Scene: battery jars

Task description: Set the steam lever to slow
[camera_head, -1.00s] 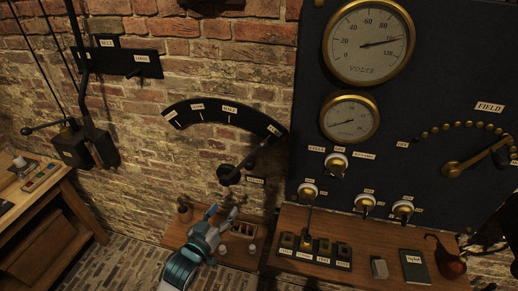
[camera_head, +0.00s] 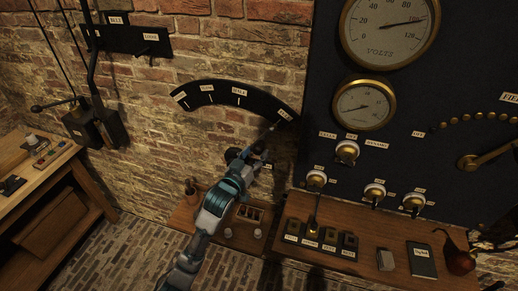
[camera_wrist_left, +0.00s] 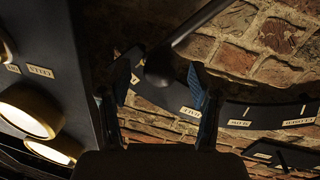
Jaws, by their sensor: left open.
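The steam lever (camera_head: 272,131) is a dark arm on a wall pivot, below a black curved plate (camera_head: 222,91) with white labels. It leans up and right to the label at the plate's right end. In the left wrist view the slow label (camera_wrist_left: 238,123) shows upside down, to the right of the half label (camera_wrist_left: 190,112). My left gripper (camera_head: 254,158) is at the lever, partly covering the pivot. In the left wrist view its blue-padded fingers (camera_wrist_left: 152,95) are apart, with the lever's dark knob (camera_wrist_left: 158,68) between and just beyond them. Contact is not clear. My right gripper is not seen.
A dark panel (camera_head: 400,150) with gauges and knobs stands to the right. Below it a wooden bench (camera_head: 290,208) holds small jars and a dark book. A low shelf (camera_head: 185,215) with small items lies under the lever. A wooden table (camera_head: 60,160) is at left.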

